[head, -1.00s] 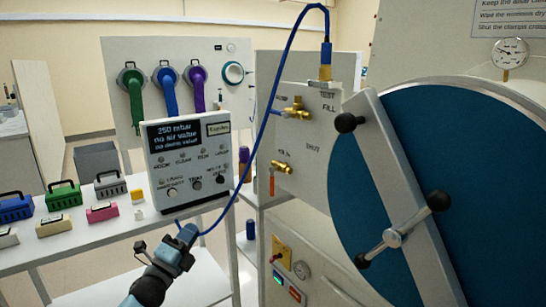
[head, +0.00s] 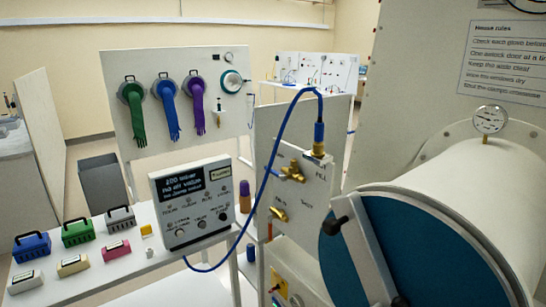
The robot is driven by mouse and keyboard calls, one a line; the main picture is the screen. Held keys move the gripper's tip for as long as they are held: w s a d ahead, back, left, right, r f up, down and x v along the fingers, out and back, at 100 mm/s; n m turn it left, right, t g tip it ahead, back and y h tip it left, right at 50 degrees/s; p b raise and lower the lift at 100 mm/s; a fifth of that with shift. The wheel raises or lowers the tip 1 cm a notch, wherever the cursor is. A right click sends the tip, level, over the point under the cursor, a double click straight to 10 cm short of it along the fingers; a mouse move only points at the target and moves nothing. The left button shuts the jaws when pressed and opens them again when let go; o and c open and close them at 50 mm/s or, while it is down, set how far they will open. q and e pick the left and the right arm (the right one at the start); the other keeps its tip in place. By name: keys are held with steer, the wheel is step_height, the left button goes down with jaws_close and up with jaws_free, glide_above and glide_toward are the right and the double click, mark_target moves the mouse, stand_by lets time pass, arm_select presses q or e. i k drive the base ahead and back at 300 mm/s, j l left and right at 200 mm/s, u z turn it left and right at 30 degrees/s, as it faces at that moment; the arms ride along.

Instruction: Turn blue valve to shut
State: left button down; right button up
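The upper brass valve (head: 292,171) sits on the white panel (head: 318,210) below the hose fitting. A small blue part shows on its left, close to the blue hose, and its exact lever angle is too small to tell. A lower brass valve (head: 279,212) sits beneath it, with an orange-red handle (head: 270,231) hanging down. Neither of my grippers is in view, so nothing of mine is seen touching the valves.
A blue hose (head: 262,190) arches from the brass fitting (head: 318,148) down to the grey meter box (head: 194,207) on the bench. The large blue round door (head: 400,245) with its bar stands at right. Coloured cases (head: 78,232) sit at left.

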mark_target(283, 179)
steer(key=i+j+z, duration=0.3)
steer(key=j, duration=0.35)
steer(key=k+z, duration=0.1)
steer(key=z, duration=0.9)
steer(key=u, duration=1.25)
